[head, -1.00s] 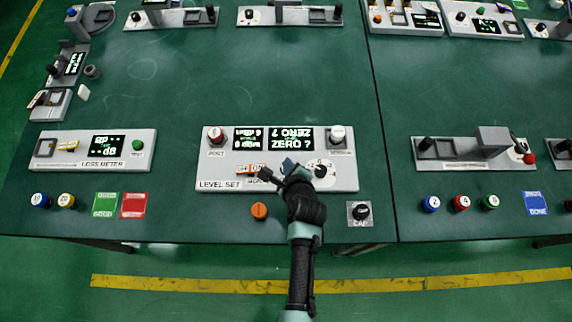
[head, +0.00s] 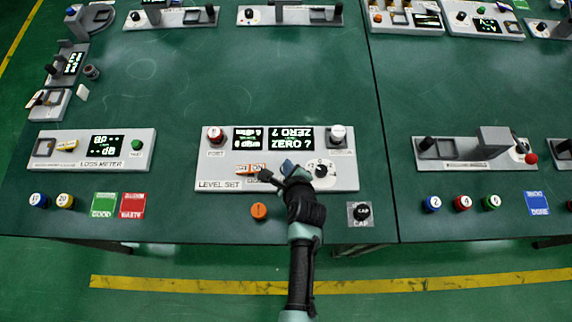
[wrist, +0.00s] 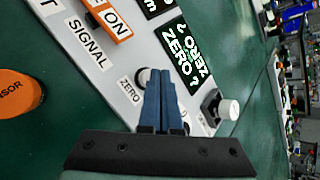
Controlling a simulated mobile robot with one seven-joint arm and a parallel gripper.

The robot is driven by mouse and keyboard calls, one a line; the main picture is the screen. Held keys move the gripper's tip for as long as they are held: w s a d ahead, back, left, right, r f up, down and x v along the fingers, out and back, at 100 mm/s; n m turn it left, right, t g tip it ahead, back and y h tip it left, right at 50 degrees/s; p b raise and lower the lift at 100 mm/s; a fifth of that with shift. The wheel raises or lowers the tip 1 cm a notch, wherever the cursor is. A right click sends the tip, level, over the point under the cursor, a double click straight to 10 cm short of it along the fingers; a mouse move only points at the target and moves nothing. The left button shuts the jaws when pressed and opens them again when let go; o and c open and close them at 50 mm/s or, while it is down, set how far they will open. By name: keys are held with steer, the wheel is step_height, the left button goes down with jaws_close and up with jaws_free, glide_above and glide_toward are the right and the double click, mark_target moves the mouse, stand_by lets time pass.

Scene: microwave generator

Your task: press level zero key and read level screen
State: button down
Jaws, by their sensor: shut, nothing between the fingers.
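The grey level set panel (head: 222,172) stands at the front middle of the green bench. Its right screen (head: 291,139) shows bright text with "ZERO ?"; in the wrist view the screen (wrist: 182,58) also reads "ZERO ?". Its left screen (head: 250,139) holds small text that I cannot read surely. My gripper (head: 289,166) is over the panel's front edge, fingers shut and empty. In the wrist view the blue fingertips (wrist: 164,76) overlap a round key (wrist: 143,76) beside the ZERO label. The fingers partly hide this key, and I cannot tell whether they touch it.
An orange ON switch (wrist: 106,20) and SIGNAL label lie beside the zero key. A white knob (wrist: 229,109) is on the other side. The bench behind the panel is clear.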

steer(key=shift+f, duration=0.35)
stand_by(0.3)
steer(key=shift+r, duration=0.2)
steer(key=shift+r+p, duration=0.8)
steer(key=shift+p, duration=0.1)
steer(key=shift+r, duration=0.1)
step_height(320, 180, up, 5)
steer(key=p, duration=0.5)
stand_by(0.5)
